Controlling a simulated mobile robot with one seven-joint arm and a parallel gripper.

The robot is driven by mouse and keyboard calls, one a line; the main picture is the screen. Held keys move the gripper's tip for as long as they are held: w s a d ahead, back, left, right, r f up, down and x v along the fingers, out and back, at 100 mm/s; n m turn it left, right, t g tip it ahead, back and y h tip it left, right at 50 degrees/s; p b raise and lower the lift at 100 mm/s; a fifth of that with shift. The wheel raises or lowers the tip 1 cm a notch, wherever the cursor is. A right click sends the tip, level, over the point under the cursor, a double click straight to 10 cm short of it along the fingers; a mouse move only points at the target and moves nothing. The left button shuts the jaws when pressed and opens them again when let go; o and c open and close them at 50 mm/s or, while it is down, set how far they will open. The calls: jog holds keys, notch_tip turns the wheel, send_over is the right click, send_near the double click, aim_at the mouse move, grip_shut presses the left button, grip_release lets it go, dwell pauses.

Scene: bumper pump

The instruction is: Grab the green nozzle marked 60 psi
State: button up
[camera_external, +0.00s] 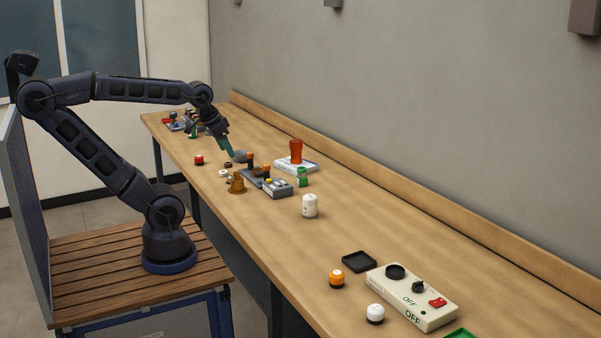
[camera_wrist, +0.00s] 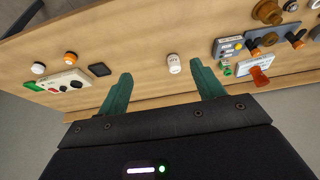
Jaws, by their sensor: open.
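A small green piece (camera_external: 302,177), possibly the nozzle, stands on the bench beside a white block under a red-orange cup. It also shows in the wrist view (camera_wrist: 227,70), right of my gripper's fingers. I cannot read any 60 psi marking on it. My gripper (camera_external: 229,152) has teal fingers and is over the bench, left of the nearer green piece. In the wrist view my gripper (camera_wrist: 162,84) is open, with nothing between its fingers.
The red-orange cup (camera_external: 296,150) and a grey box (camera_external: 278,190) stand close to the nearer green piece. A brass part (camera_external: 237,184) is further left. A white jar (camera_external: 310,206) stands nearer the camera. A control box (camera_external: 411,296) lies at the near end.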

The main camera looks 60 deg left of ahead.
jog(key=w+a+r+n, duration=0.2)
jog(key=w, duration=0.5)
jog(key=n+g, duration=0.5)
jog(key=n, duration=1)
send_over(302, 178)
jog(key=a, duration=0.2)
jog(key=f, duration=2.3)
jog(key=shift+w+d+f, duration=0.15)
jog(key=shift+w+f, duration=0.25)
jog(key=shift+f, duration=0.5)
notch_tip(302, 178, down, 10)
jog(key=shift+f, duration=0.1)
jog(key=shift+w, duration=0.1)
jog(key=c, duration=1.2)
